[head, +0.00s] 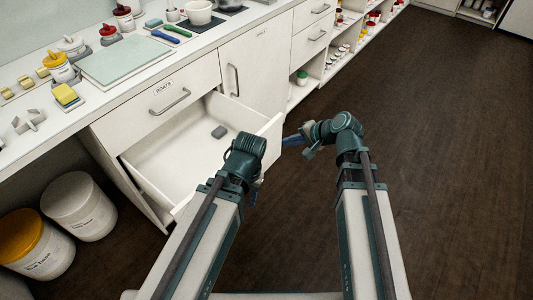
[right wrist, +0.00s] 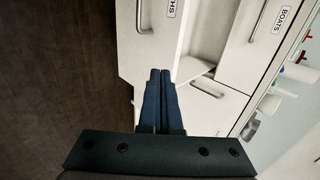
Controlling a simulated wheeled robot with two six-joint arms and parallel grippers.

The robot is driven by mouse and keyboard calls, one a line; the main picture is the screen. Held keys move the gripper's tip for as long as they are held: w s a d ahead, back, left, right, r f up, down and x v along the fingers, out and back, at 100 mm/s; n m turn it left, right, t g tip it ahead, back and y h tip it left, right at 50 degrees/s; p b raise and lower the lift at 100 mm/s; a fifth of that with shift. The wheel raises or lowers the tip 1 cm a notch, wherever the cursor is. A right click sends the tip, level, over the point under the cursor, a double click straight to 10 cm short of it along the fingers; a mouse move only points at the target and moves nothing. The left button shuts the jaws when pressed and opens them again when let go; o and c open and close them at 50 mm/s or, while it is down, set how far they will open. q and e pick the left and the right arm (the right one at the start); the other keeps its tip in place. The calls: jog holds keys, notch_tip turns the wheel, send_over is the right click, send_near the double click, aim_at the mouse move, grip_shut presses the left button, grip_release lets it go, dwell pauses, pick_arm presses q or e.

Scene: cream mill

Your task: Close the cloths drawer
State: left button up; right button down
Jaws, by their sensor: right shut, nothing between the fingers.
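The cloths drawer (head: 180,160) is a white drawer pulled well out below the closed boats drawer (head: 190,82). A small grey block (head: 219,131) lies inside it. In the right wrist view the drawer's front (right wrist: 148,45) carries a partly cut-off label ending in "HS" and a metal handle. My right gripper (head: 287,141) is shut and empty, its fingers pointing at the drawer front; its fingertips (right wrist: 160,72) look close to it, but contact cannot be told. My left arm's wrist overlaps the drawer's near corner in the head view and hides its fingers.
The counter (head: 130,95) above holds jars, sponges, a pale green board (head: 120,60) and brushes. A closed cabinet door (head: 255,65) stands right of the drawer. Two bins (head: 80,205) stand on the floor at left. The dark floor at right is clear.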

jog(key=b, duration=0.7)
send_near(263, 139)
notch_tip(263, 139, down, 2)
jog(key=s+a, duration=0.2)
jog(key=s, duration=0.1)
pick_arm(q)
notch_tip(263, 139, down, 7)
jog(key=shift+f, duration=0.2)
pick_arm(e)
jog(key=shift+w+a, duration=0.6)
jog(key=shift+a, duration=0.35)
jog(key=shift+w+a, duration=0.65)
jog(key=shift+a, duration=0.3)
pick_arm(q)
jog(key=shift+s, duration=0.1)
